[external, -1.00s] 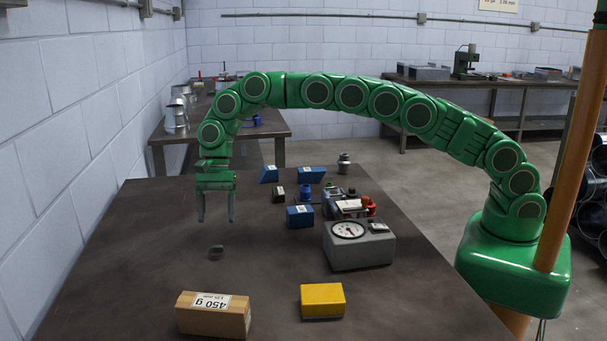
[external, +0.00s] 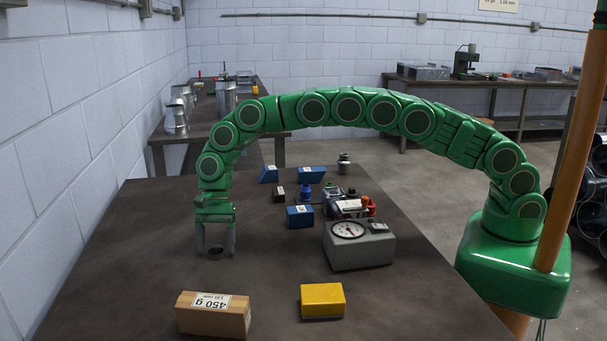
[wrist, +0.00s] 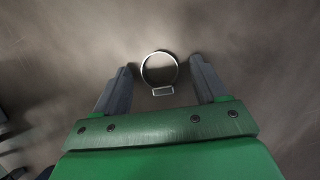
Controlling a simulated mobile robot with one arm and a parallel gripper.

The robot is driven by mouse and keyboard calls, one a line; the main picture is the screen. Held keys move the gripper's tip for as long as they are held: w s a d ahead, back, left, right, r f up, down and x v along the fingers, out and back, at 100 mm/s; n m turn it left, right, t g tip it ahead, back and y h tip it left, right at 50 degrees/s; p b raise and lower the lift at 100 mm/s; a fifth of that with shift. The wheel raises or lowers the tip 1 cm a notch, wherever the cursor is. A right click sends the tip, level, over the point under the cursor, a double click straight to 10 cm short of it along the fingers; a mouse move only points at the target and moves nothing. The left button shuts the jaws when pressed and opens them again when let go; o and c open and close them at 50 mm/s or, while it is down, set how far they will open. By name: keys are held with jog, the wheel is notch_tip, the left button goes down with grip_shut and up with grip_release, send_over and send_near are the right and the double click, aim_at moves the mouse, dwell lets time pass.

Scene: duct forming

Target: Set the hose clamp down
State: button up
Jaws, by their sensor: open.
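The hose clamp (external: 215,253) is a small dark ring on the brown tabletop (external: 130,265), near the left part of the table. In the wrist view the hose clamp (wrist: 159,70) shows as a thin metal ring with a small rectangular block on its near side. My gripper (external: 215,252) points down right over it, its grey fingers low by the table. In the wrist view my gripper (wrist: 162,75) is open, one finger on each side of the clamp, with a gap on both sides. Whether the fingertips touch the table I cannot tell.
A wooden block labelled 450 g (external: 213,315) and a yellow block (external: 322,301) lie at the front. A grey dial gauge box (external: 358,247) stands to the right, with blue blocks (external: 300,216) behind it. The table's left part is clear.

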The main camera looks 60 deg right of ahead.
jog(key=shift+c, duration=0.4)
jog(key=c, duration=1.1)
jog(key=shift+r, duration=0.15)
